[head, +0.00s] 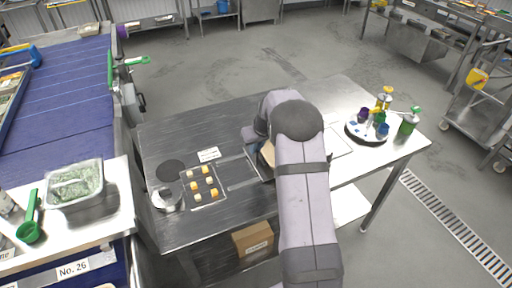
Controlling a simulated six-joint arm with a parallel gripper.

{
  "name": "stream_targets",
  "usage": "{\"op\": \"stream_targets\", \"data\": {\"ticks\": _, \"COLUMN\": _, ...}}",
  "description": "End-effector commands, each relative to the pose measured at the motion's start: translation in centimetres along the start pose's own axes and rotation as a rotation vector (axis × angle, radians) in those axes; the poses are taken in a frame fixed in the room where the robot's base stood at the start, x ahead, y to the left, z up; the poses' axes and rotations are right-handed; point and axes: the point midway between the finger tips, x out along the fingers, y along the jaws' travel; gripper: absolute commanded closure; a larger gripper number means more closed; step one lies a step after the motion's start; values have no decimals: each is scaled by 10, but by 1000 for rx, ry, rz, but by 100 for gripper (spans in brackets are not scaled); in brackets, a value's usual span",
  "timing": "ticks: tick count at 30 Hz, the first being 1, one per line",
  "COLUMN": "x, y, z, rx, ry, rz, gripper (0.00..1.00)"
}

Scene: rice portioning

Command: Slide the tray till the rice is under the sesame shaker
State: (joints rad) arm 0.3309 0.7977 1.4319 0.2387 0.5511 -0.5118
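My arm covers the middle of the steel table (235,228), and my gripper is hidden behind it. A tan edge (266,154) shows just left of my arm; I cannot tell what it belongs to. A flat tray or marked area (212,202) with several small yellow and pale pieces (213,191) lies left of my arm. A pale-outlined rectangle (238,172) lies between it and my arm. I cannot make out the rice or the sesame shaker for certain. A round metal item (166,199) stands at the table's left edge.
A dark disc (170,170) and a white label (208,154) lie at the left. A round plate (354,133) with coloured cups, a yellow-topped bottle (384,98) and a green bottle (408,122) stand right. A cardboard box (253,240) sits below. The table's back left is clear.

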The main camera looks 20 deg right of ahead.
Motion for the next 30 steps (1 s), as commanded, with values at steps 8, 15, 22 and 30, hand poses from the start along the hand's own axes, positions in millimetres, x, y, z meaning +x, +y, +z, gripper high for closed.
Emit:
{"op": "stream_targets", "data": {"ticks": 8, "x": 1, "y": -44, "z": -1, "rx": -7, "ry": 0, "rz": -4, "gripper": 100}}
{"op": "stream_targets", "data": {"ticks": 15, "x": 0, "y": -102, "z": 0, "rx": -5, "ry": -1, "rz": -3, "gripper": 100}}
{"op": "stream_targets", "data": {"ticks": 22, "x": 0, "y": -116, "z": -1, "rx": 0, "ry": 1, "rz": -2, "gripper": 100}}
{"op": "stream_targets", "data": {"ticks": 30, "x": 0, "y": -116, "z": -1, "rx": 0, "ry": 1, "rz": -3, "gripper": 74}}
